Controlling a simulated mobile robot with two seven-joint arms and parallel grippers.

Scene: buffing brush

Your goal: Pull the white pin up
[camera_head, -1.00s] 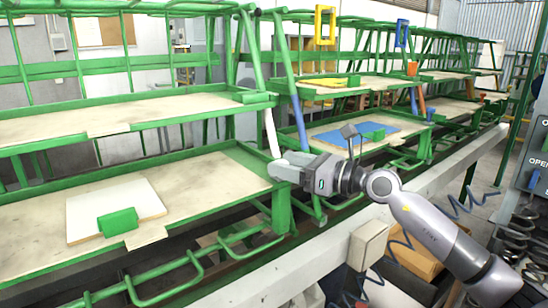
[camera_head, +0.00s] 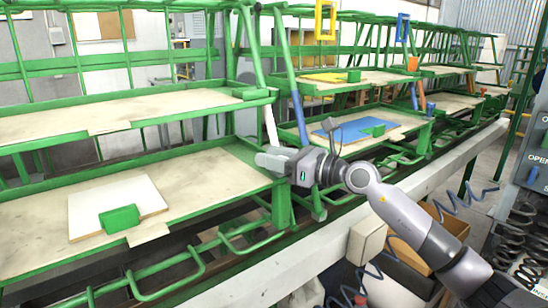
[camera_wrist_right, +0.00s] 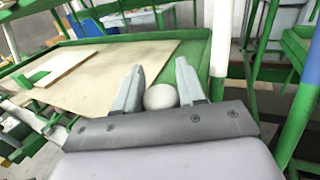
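The white pin (camera_head: 271,128) is a slanted white rod at the green corner between two shelf units in the head view. My right gripper (camera_head: 260,160) is just below the rod's lower end in that view, pointing left. In the right wrist view, the fingers of my right gripper (camera_wrist_right: 160,80) are spread, one on each side of a round white end (camera_wrist_right: 160,97), which looks like part of the pin. A firm grip on it does not show. The pin's lower part is hidden in the head view. My left gripper is not in view.
Green shelves with wooden boards (camera_head: 60,190) line the left and middle. A white board (camera_head: 115,200) with a green block (camera_head: 119,218) lies on the lower shelf. A blue post (camera_head: 299,118) stands right of the pin. A pale rail (camera_head: 290,265) runs along the front.

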